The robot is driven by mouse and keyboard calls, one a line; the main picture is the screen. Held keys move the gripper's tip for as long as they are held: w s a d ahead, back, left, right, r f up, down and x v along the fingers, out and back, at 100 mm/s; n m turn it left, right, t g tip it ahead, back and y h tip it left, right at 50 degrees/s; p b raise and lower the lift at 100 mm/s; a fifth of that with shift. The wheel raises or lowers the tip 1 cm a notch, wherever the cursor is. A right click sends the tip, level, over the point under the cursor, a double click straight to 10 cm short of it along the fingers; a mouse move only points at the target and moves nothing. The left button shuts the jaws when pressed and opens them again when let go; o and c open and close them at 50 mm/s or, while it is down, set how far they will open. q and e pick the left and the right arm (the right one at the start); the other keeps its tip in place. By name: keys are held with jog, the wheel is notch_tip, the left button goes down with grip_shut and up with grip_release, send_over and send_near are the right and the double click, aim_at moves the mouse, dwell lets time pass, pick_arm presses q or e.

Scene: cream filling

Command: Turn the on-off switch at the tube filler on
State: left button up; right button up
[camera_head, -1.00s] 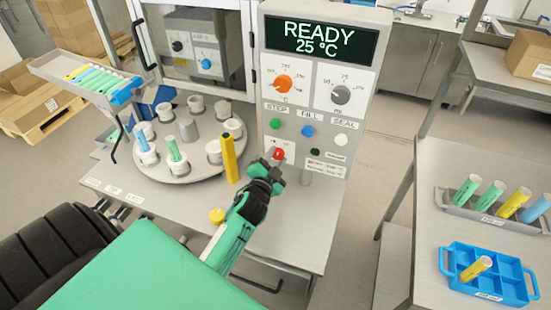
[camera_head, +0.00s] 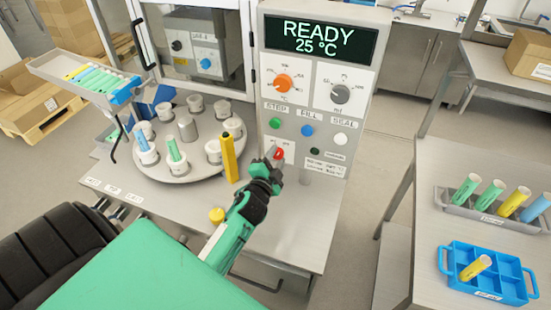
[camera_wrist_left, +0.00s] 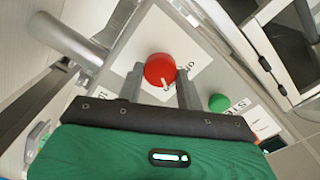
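The red on-off switch (camera_head: 279,154) is a round knob low on the tube filler's front panel (camera_head: 333,137). In the left wrist view the red knob (camera_wrist_left: 160,70) carries a short white mark on its lower edge, with a partly covered label behind it. My left gripper (camera_head: 276,160) is at the switch, with a finger in front of part of its label. In the left wrist view its fingers (camera_wrist_left: 159,85) flank the knob closely, one on each side. They look shut on it; contact itself is hard to see. The display (camera_head: 319,40) reads READY 25 °C. My right gripper is not in view.
Green, blue and white buttons (camera_head: 307,131) sit above the switch, with orange and grey dials higher up. A yellow post (camera_head: 229,158) and a turntable (camera_head: 182,168) with cups stand left of my gripper. A blue tray (camera_head: 489,270) sits on the right table.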

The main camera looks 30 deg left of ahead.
pick_arm(q)
jog(key=o, duration=0.4)
jog(key=shift+s+d+f, duration=0.1)
jog(key=shift+s, duration=0.25)
jog(key=b+v, duration=0.4)
jog(key=v, duration=0.9)
jog(key=shift+d, duration=0.1)
